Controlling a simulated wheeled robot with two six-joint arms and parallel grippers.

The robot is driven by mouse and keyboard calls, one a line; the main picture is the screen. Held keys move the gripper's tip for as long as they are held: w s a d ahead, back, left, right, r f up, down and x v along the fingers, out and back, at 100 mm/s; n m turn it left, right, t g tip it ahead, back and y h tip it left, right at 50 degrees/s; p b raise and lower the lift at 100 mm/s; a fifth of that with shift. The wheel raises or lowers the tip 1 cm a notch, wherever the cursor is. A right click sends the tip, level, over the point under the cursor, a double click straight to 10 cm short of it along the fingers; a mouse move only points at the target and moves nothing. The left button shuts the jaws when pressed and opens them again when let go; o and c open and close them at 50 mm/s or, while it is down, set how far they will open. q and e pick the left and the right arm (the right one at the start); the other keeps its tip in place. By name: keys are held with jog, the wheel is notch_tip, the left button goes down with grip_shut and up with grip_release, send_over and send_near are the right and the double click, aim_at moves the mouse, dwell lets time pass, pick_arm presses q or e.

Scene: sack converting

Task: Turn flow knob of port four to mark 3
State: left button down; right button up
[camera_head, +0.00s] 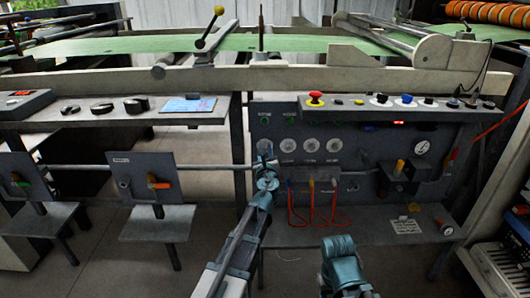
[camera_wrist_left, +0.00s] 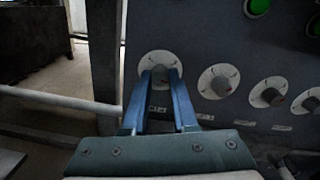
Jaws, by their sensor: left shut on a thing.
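A row of flow knobs on round pale dials sits on the grey panel. My left gripper (camera_head: 266,166) is at the leftmost dial (camera_head: 265,147). In the left wrist view, the fingers of my left gripper (camera_wrist_left: 160,76) are closed around the knob on that dial (camera_wrist_left: 158,60); its pointer and marks cannot be read clearly. The other knobs, the second (camera_wrist_left: 220,82), the third (camera_wrist_left: 271,93) and the rightmost (camera_head: 333,145), stand free. Port labels below them are too small to read. My right gripper is not seen; only part of my right arm shows at the bottom.
Green buttons (camera_wrist_left: 257,7) sit above the dials. Red and orange hoses (camera_head: 312,205) hang below them. A shelf with a red mushroom button (camera_head: 316,97) juts out above the panel. A horizontal bar (camera_head: 150,167) runs at left, and a gauge (camera_head: 422,147) is at right.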

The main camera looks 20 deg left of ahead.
pick_arm(q)
jog(key=m, duration=0.5)
jog(key=shift+m, duration=0.3)
dwell(0.5)
jog(key=c, duration=0.7)
grip_release()
jog(key=shift+s, duration=0.1)
jog(key=v, duration=1.3)
jog(key=shift+s, duration=0.3)
jog(key=shift+d+f, duration=0.1)
